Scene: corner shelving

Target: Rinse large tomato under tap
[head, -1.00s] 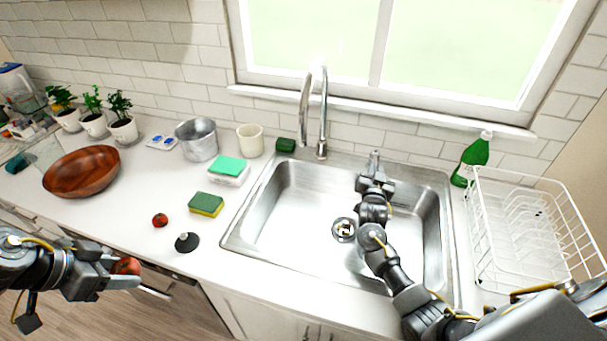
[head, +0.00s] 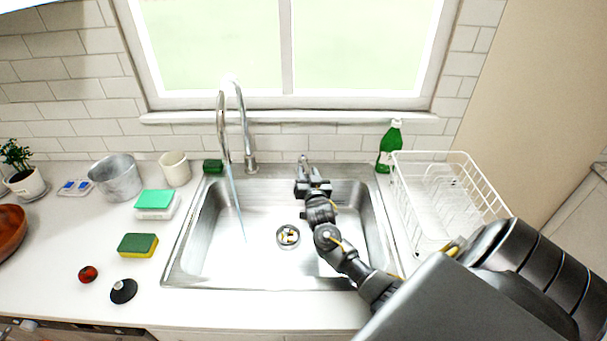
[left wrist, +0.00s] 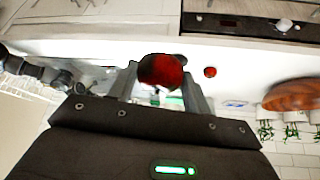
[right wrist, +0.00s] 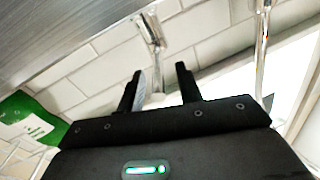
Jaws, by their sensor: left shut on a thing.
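The large tomato (left wrist: 161,71) is held between the fingers of my left gripper (left wrist: 160,82) in the left wrist view. That gripper is outside the head view. The chrome tap (head: 236,120) stands behind the sink (head: 265,265), and a thin stream of water (head: 236,205) falls from it into the basin. My right gripper (head: 306,172) is at the back edge of the sink, right of the tap. In the right wrist view its fingers (right wrist: 161,82) are apart, with a chrome fitting (right wrist: 151,32) beyond them. A smaller tomato (head: 88,274) lies on the counter.
A green-and-yellow sponge (head: 138,245) and a black stopper (head: 123,291) lie left of the sink. A metal pot (head: 115,178) and a cream cup (head: 175,169) stand behind. A dish rack (head: 450,190) and green bottle (head: 389,147) are at the right.

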